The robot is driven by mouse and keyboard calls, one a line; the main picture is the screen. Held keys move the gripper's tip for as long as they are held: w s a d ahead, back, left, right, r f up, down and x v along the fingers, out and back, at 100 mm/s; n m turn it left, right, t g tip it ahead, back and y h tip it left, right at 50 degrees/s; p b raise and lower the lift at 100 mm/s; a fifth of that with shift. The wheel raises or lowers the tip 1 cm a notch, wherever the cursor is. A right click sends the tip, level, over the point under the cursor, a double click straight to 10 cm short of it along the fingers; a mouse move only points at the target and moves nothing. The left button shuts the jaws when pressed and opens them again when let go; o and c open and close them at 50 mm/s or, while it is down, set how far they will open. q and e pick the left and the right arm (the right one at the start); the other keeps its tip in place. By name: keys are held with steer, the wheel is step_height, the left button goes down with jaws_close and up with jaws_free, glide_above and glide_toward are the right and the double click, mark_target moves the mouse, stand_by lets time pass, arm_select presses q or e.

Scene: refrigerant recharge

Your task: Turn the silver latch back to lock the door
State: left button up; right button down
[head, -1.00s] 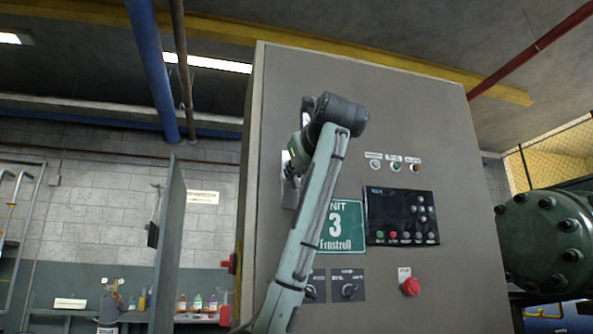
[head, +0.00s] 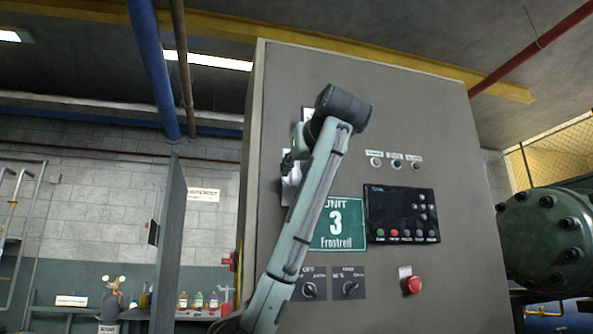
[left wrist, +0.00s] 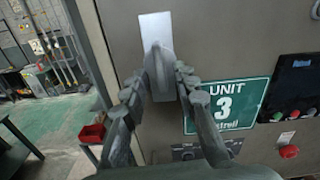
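The silver latch (left wrist: 157,62) is on the front of the grey cabinet door (head: 420,130). In the left wrist view its pale plate stands upright and its handle hangs down, nearly vertical. My left gripper (left wrist: 161,74) has one finger on each side of the handle. The fingers look spread, with narrow gaps to it; contact is not clear. In the head view the left gripper (head: 290,162) is small, at the door's left part, and my wrist covers much of the latch; pale bits show above and below. My right gripper is not in view.
Right of the latch are the green Unit 3 sign (head: 341,226), a black control panel (head: 402,214), two rotary switches and a red stop button (head: 411,285). An open panel (head: 169,240) stands left of the cabinet. A large green flanged machine (head: 548,240) is at the right.

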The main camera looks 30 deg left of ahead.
arm_select(q)
steer(key=b+v, duration=0.1)
steer(key=v, duration=0.7)
steer(key=shift+b, duration=0.4)
stand_by(0.3)
